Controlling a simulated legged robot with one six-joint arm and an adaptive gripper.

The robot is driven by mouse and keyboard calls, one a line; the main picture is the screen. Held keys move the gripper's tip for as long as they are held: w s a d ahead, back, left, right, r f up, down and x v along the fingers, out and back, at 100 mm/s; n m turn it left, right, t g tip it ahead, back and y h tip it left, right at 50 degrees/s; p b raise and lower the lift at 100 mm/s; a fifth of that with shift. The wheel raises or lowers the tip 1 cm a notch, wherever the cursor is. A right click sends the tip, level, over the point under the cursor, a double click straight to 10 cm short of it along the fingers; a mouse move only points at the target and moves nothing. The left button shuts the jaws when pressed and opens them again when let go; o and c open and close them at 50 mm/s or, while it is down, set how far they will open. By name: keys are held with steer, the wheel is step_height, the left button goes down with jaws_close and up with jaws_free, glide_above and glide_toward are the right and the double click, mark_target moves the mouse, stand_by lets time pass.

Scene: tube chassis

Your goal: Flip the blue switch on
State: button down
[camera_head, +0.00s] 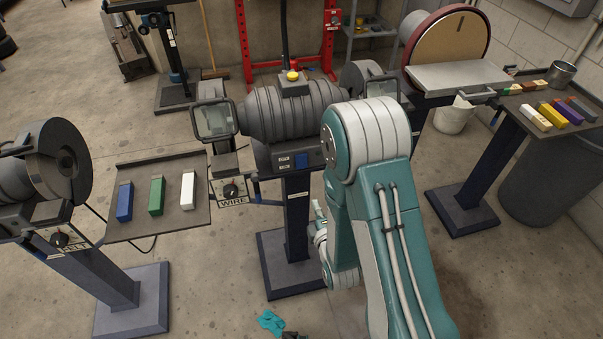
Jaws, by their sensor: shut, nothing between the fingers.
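The blue switch (302,160) is a small blue rocker on the dark front panel of the middle bench grinder (280,118), beside two small labels. The picture is too small to tell its position. My teal and white arm rises in front of the grinder's right side and bends down. Its wrist part shows low, to the right of the grinder's pedestal. Nothing is seen touching the switch.
A tray (190,222) with blue, green and white bars stands left of the switch, near the WIRE dial (231,190). A yellow button (292,75) tops the grinder. A disc sander (452,50) is right. A teal cloth-like item (270,322) lies on the floor.

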mark_target(301, 168)
steer(key=x, duration=1.4)
steer(key=shift+w, duration=0.2)
steer(key=shift+f, duration=0.1)
stand_by(0.3)
